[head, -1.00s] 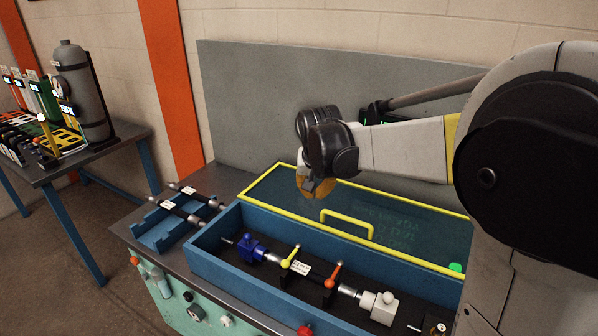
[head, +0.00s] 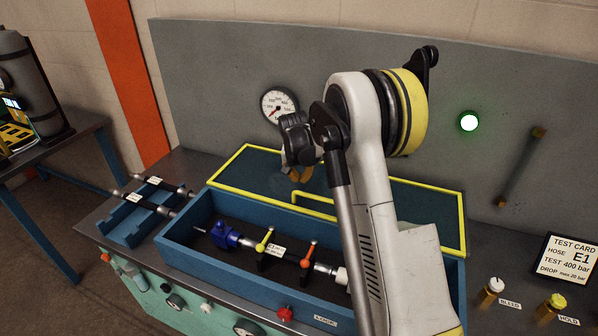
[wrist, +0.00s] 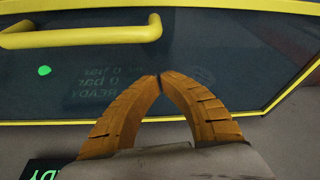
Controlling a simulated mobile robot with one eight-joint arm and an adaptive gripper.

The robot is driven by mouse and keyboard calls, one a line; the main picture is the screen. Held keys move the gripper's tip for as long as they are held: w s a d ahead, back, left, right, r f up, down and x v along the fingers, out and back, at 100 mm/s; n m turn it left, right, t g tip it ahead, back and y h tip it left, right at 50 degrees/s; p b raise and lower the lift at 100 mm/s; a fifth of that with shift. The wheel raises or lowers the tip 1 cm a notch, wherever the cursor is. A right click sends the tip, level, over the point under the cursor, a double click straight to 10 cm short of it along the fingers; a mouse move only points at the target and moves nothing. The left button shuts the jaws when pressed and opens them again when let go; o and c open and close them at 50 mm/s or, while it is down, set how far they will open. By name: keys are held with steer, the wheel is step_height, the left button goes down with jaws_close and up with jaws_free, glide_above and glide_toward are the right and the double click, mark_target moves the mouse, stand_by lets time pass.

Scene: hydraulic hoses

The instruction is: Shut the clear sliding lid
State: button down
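The clear sliding lid (head: 250,175) has a yellow frame and dark see-through panel. It lies behind the open blue trough (head: 180,250), leaving the trough uncovered. Its yellow handle (head: 310,197) is on the lid's front side, partly hidden by my arm in the head view. My gripper (head: 304,182) points down over the lid, behind the handle. In the wrist view the orange fingers (wrist: 160,77) meet at the tips with nothing between them. The handle (wrist: 80,36) is ahead and to the left, apart from the fingers.
A blue rack (head: 130,230) with hoses stands left. A grey back panel carries a gauge (head: 279,106) and green lamp (head: 468,122). A test card (head: 568,262) stands right.

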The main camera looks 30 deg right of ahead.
steer(key=shift+s+a+f, duration=0.1)
steer(key=shift+a+f, duration=0.05)
steer(key=shift+f, duration=0.4)
steer(key=shift+s+a+r, duration=0.1)
steer(key=shift+s+a, duration=0.4)
steer(key=shift+s, duration=0.2)
steer(key=shift+s+a, duration=0.45)
steer(key=shift+s, duration=0.2)
steer(key=shift+s+a, duration=0.1)
steer(key=s+a+b, duration=0.3)
steer(key=s+a, duration=1.5)
steer(key=a, duration=0.2)
steer(key=shift+s+a, duration=0.2)
steer(key=shift+a, duration=0.05)
steer(key=v, duration=1.2)
steer(key=s+d+f+n+t+y+b, duration=0.1)
steer(key=s+d+f+n+t+b, duration=0.1)
steer(key=s+d+f+n+b, duration=0.1)
steer(key=s+d+f+n+t+y+b, duration=0.1)
steer(key=s+d+n+b, duration=0.3)
steer(key=s, duration=0.4)
steer(key=shift+d+f+t+b, duration=0.2)
steer(key=shift+f+t+b, duration=0.45)
steer(key=shift+f, duration=0.25)
